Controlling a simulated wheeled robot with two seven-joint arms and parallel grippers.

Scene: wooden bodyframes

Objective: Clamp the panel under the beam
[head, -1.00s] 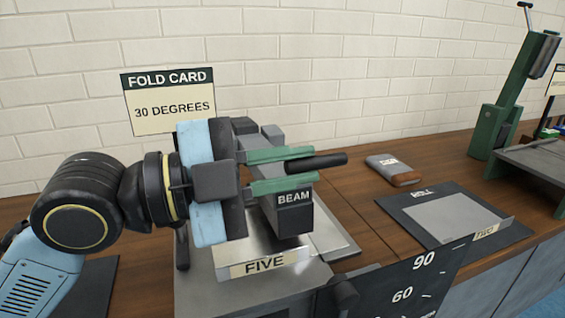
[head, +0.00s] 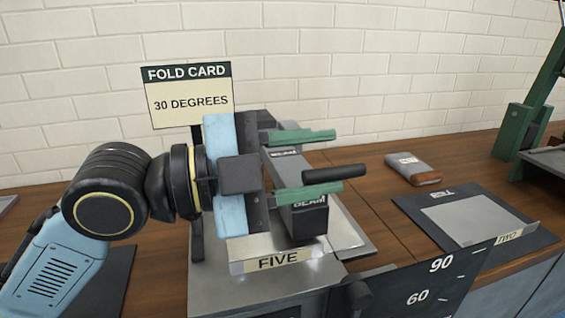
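The dark grey beam (head: 309,222), marked BEAM, lies over the sheet-metal panel (head: 277,263) labelled FIVE on the grey folding machine. The panel's front lip sticks out below the beam; its rear part is hidden. I cannot tell whether the beam presses on it. A black bar handle (head: 340,174) juts right above the beam. My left gripper (head: 338,160) is over the beam, its two green fingers spread wide. The handle shows between the fingers, with a gap visible on the far side. My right gripper is not in view.
A fold card (head: 190,103) reads 30 DEGREES. A dark angle dial (head: 425,285) stands at the front. To the right are a grey-brown block (head: 413,169), a mat (head: 535,240) with panel TWO (head: 470,222), and a green machine (head: 525,135). Bare wooden bench lies between them.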

